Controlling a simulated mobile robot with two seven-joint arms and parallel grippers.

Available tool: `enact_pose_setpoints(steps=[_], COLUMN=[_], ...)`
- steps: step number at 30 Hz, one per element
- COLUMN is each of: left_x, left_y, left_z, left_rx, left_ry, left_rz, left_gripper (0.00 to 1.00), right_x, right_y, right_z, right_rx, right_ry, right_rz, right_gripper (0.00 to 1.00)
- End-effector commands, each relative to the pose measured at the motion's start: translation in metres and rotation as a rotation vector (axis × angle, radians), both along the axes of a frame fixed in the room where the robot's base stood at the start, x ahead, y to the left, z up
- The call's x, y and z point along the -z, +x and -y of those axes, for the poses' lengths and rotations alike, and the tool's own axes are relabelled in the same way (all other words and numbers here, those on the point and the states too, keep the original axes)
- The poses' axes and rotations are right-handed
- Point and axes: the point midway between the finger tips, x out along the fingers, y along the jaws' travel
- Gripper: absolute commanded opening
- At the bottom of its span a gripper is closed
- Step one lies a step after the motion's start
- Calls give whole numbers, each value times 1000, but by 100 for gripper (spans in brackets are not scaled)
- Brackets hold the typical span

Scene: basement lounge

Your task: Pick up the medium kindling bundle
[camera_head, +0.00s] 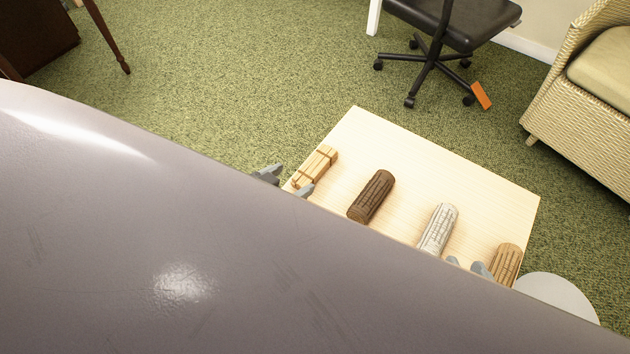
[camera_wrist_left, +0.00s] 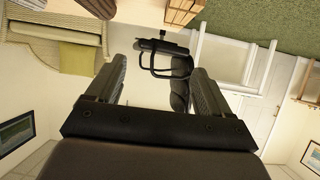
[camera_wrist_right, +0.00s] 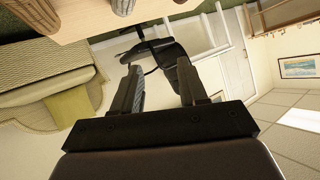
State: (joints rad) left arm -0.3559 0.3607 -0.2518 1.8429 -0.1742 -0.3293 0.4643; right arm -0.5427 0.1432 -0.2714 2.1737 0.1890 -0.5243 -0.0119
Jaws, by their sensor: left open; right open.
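One kindling bundle (camera_head: 315,167), pale sticks with darker bands, lies at the left end of the light wooden table (camera_head: 430,160). It also shows at the top edge of the left wrist view (camera_wrist_left: 183,10). No second bundle is in view to compare its size. My left gripper (camera_head: 286,183) is open and empty at the near end of the bundle, its fingertips showing past my grey body. My right gripper (camera_head: 466,265) is open and empty, between the near ends of the white log and the light brown log. Most of both arms is hidden in the head view.
A dark brown log (camera_head: 371,196), a white birch-like log (camera_head: 438,229) and a light brown log (camera_head: 505,263) lie on the table right of the bundle. A black office chair (camera_head: 440,35) and a wicker armchair (camera_head: 585,100) stand beyond. My grey body hides the table's near edge.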

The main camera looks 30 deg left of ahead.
Motion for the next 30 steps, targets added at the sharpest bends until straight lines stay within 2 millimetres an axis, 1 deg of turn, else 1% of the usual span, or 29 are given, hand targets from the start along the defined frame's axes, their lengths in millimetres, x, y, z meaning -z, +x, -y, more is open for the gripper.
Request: enact_pose_setpoints(steps=[1,6,10,13,18,30], left_x=[23,52,66,73,76,85], left_y=[6,24,34,40,45,71], left_z=[-3,-11,-16,-19,-20,-16], left_rx=[0,-6,-12,-15,-16,-16], left_ry=[3,-1,-5,-6,-9,-8], left_rz=[11,40,58,68,76,78], left_gripper=[81,81,81,81,81,81], right_x=[19,38,47,50,52,54], right_y=[1,4,5,5,5,7], right_z=[-4,-16,-23,-26,-30,-40], right_rx=[-9,-35,-53,-62,-72,-91], right_ry=[12,52,75,87,100,161], right_rz=[8,26,35,40,44,44], right_gripper=[43,43,43,43,43,43])
